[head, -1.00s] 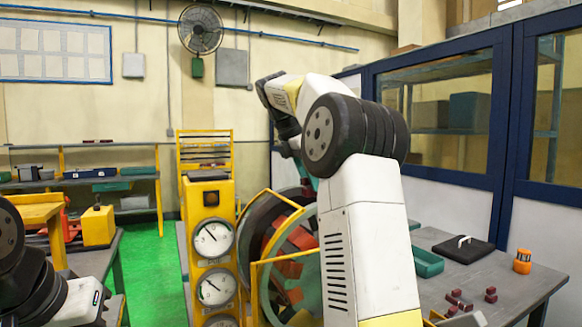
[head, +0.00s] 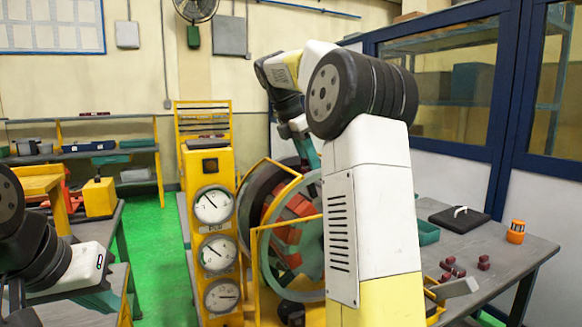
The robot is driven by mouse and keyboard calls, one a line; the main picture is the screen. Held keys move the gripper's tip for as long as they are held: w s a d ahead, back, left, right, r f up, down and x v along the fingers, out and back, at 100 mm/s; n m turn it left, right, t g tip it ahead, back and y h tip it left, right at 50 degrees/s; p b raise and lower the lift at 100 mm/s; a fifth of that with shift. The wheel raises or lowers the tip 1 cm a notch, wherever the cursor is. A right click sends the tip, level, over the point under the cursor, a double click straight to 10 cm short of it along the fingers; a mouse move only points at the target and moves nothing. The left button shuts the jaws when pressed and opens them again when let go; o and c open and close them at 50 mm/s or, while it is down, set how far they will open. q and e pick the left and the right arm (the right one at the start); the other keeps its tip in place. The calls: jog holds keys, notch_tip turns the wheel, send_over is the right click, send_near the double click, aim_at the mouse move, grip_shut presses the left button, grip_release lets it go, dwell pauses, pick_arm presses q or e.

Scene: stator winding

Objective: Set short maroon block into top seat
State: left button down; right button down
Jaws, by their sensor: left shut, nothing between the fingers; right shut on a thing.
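The stator (head: 268,262) is a large upright grey-green ring in a yellow frame, with orange-red blocks (head: 293,222) around its inside. My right arm crosses in front and hides its right part. My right gripper (head: 310,156), with teal fingers, is just above the top of the ring. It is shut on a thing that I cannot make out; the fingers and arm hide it. The top seat is not clearly visible. My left gripper (head: 104,299) is low at the left, partly in view, shut and empty, far from the stator.
Several loose maroon blocks (head: 484,262) lie on the grey right table (head: 520,258). A green tray (head: 427,232), a black case (head: 459,217) and an orange container (head: 516,232) also stand there. A yellow gauge column (head: 209,170) stands left of the stator.

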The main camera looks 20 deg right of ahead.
aim_at(308, 166)
jog(key=shift+d+f, duration=0.1)
jog(key=shift+f, duration=1.15)
jog(key=shift+f, duration=0.3)
jog(key=c, duration=1.1)
grip_release()
jog(key=shift+o, duration=0.2)
jog(key=shift+v, duration=3.9)
